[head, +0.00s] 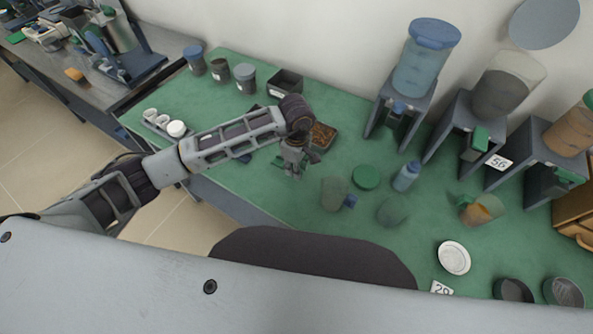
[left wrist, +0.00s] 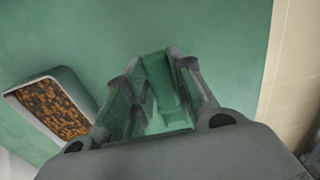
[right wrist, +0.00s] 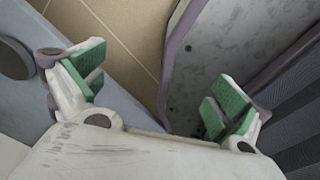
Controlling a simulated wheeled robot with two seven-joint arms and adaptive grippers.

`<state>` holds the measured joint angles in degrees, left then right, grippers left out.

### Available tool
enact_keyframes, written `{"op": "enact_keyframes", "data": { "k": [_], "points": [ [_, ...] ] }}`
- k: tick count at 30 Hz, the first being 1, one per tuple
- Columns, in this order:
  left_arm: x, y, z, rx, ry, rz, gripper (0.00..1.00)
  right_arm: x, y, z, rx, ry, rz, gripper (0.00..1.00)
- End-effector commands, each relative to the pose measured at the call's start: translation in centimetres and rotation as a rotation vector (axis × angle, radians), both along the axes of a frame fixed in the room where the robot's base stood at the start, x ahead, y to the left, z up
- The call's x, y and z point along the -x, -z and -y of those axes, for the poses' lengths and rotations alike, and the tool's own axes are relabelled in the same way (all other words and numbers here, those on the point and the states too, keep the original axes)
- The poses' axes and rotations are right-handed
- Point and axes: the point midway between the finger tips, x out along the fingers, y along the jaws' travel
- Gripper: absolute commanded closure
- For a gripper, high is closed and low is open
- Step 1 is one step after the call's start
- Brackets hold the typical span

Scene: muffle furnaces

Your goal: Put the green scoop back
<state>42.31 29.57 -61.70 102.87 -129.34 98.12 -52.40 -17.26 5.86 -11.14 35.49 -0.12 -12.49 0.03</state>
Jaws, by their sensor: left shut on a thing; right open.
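My left gripper (head: 293,168) is above the green mat, just left of a small tray of brown grains (head: 322,136). In the left wrist view my left gripper (left wrist: 155,90) is shut on a green piece between its fingers, which I take to be the green scoop (left wrist: 158,78). The fingers hide much of it, and its full shape is not clear. The grain tray also shows at the left of that view (left wrist: 22,93). My right gripper (right wrist: 155,90) is open and empty, low beside the table's edge and over the tiled floor.
Several stands with large containers (head: 427,62) line the wall at the right. A green disc (head: 366,177), a blue bottle (head: 407,177) and clear jars (head: 335,194) stand right of my left gripper. An open dark box (head: 285,82) and cups (head: 245,78) are behind it.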

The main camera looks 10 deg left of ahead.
Motion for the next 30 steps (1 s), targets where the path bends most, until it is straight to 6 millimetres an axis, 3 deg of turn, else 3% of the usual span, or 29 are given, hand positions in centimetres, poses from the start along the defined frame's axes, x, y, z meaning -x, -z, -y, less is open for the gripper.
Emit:
{"op": "enact_keyframes", "data": {
  "k": [7,23,24,29,30],
  "points": [
    [0.0,2.3,0.0,0.001,-0.001,-0.001,1.00,-0.3,-0.3,0.0,-0.001,0.000,0.003,0.01],
    [0.0,2.9,0.0,0.000,0.000,0.001,1.00,-1.1,0.0,-0.3,-0.003,0.001,0.012,0.01],
    [0.0,2.9,0.0,0.001,0.000,0.001,0.75,-1.1,0.0,-0.2,-0.003,0.001,0.012,0.01],
    [0.0,2.8,0.0,0.001,0.000,0.001,0.54,-1.1,-0.1,-0.2,-0.003,0.001,0.012,0.01],
    [0.0,2.8,0.0,0.001,0.000,0.001,0.54,-1.1,-0.1,-0.2,-0.003,0.001,0.012,0.01]
  ]
}}
